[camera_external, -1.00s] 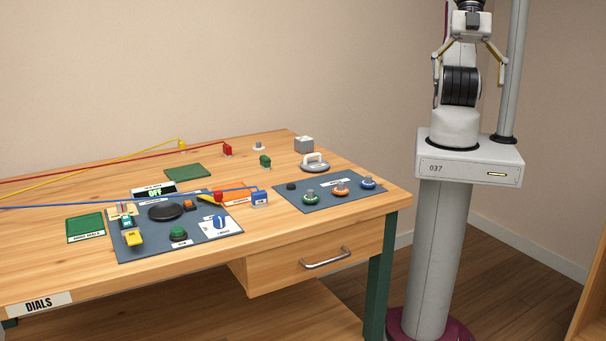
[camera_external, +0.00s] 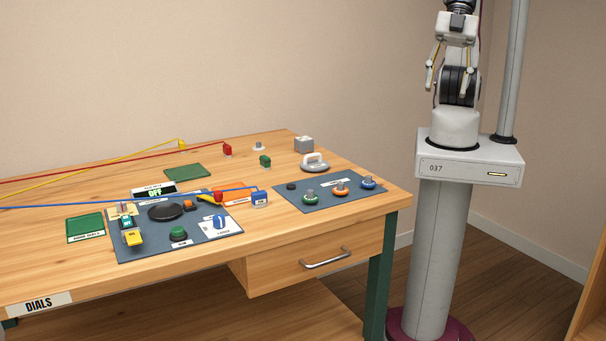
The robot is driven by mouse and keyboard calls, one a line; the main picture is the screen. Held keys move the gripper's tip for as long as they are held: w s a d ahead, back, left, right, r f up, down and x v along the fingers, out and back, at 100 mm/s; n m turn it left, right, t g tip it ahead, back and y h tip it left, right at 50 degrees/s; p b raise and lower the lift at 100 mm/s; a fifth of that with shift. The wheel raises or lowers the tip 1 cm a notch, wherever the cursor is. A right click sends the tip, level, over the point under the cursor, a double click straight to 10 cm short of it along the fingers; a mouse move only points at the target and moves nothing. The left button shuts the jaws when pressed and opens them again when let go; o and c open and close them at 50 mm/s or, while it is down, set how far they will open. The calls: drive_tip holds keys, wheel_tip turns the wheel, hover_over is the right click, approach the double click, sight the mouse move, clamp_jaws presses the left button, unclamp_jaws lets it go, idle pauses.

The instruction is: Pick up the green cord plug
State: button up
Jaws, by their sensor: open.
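The green cord plug (camera_external: 265,161) is a small green block on the back right part of the wooden table, left of a grey puck with a white handle (camera_external: 314,162). No cord can be made out on it from here. My gripper (camera_external: 447,92) is open and empty. It hangs in the air to the right of the table, in front of my arm and well apart from the plug.
A red plug (camera_external: 227,150) and a blue plug (camera_external: 260,200) have cords running left. A grey cube (camera_external: 304,144) stands behind the puck. A right mat (camera_external: 325,205) holds several knobs; a left mat (camera_external: 140,252) holds controls. Bare wood surrounds the green plug.

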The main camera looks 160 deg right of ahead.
drive_tip(key=w+d+f+m+h, duration=0.1)
drive_tip(key=w+d+h, duration=0.15)
drive_tip(key=d, duration=0.55)
drive_tip(key=w+d+f+m+h, duration=0.1)
drive_tip(key=w+d+f, duration=0.15)
drive_tip(key=d, duration=0.55)
drive_tip(key=m+t+h, duration=0.2)
drive_tip(key=m+h, duration=0.1)
drive_tip(key=m, duration=0.1)
hover_over(264, 156)
drive_tip(key=w+a, duration=0.2)
drive_tip(key=a, duration=0.3)
wheel_tip(264, 156, down, 17)
drive_tip(key=shift+m+t+h, duration=0.45)
drive_tip(key=shift+m+t, duration=0.05)
drive_tip(key=shift+m, duration=0.3)
drive_tip(key=s+f, duration=0.1)
drive_tip(key=s, duration=0.1)
drive_tip(key=s+f, duration=0.1)
drive_tip(key=s, duration=0.1)
drive_tip(key=s+f, duration=0.1)
drive_tip(key=s, duration=0.1)
drive_tip(key=shift+d, duration=0.35)
drive_tip(key=shift+s+f, duration=0.2)
drive_tip(key=shift+s, duration=0.25)
drive_tip(key=shift+w, duration=0.1)
drive_tip(key=shift+x, duration=1.25)
